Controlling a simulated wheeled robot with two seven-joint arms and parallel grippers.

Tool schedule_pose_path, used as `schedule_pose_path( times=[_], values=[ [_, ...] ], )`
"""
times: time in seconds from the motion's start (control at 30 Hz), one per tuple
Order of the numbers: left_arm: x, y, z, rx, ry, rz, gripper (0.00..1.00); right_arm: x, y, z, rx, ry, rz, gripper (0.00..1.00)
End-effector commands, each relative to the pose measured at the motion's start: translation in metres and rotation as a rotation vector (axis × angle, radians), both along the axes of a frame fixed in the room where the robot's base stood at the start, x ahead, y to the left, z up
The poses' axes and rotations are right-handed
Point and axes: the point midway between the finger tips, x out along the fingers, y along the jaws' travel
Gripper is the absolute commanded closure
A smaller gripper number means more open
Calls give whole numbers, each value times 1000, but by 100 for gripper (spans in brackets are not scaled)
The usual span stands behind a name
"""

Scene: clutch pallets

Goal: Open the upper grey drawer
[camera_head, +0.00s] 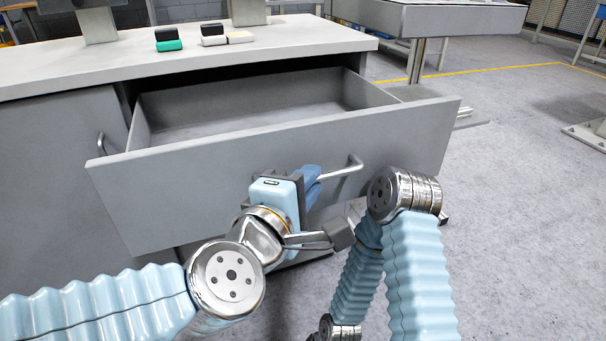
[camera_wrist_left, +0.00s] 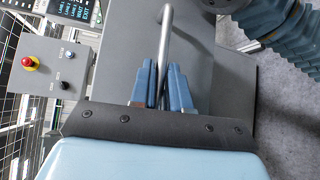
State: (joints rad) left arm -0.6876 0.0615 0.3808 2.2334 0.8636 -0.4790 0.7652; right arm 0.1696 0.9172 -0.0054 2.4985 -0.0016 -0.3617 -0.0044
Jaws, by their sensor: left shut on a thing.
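The upper grey drawer (camera_head: 400,135) is pulled out from the cabinet under the worktop, and its inside looks empty. Its metal bar handle (camera_head: 345,172) runs across the front panel. My left gripper (camera_head: 312,178) is at this handle, and in the left wrist view its blue fingers (camera_wrist_left: 160,85) are shut around the handle bar (camera_wrist_left: 166,40). In the head view the gripper body hides part of the handle. My right arm shows at the lower right, with a gripper (camera_head: 340,235) partly visible below the drawer front; its fingers are not clear.
The worktop (camera_head: 290,38) above carries small green, black and white blocks (camera_head: 168,40). Another handle (camera_head: 103,143) is on the cabinet door at the left. A table (camera_head: 430,18) stands behind at the right. The floor (camera_head: 510,200) at the right is clear.

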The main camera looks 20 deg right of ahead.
Motion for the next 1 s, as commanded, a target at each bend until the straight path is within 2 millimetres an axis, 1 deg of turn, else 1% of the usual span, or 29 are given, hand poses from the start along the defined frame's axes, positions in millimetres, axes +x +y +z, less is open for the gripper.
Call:
schedule_pose_path(
  times=[0.27,0.3,0.37,0.4,0.43,0.77,0.87,1.0],
  values=[
    [0,0,-2,1,3,1,100,0,0,0,0,0,0,100],
    [0,0,-2,1,3,1,79,0,0,0,0,0,0,100],
    [0,0,-2,1,3,1,70,0,0,0,0,0,0,100],
    [0,0,-1,1,2,1,64,0,0,0,0,0,0,100],
    [0,0,-1,1,2,1,62,0,0,0,0,0,0,100],
    [-3,3,1,-1,-1,0,62,0,0,0,0,0,0,100],
    [-12,12,4,-1,-2,0,62,0,0,2,0,0,0,100],
    [-34,33,10,-2,-4,1,62,0,0,7,0,0,0,100]
  ],
)
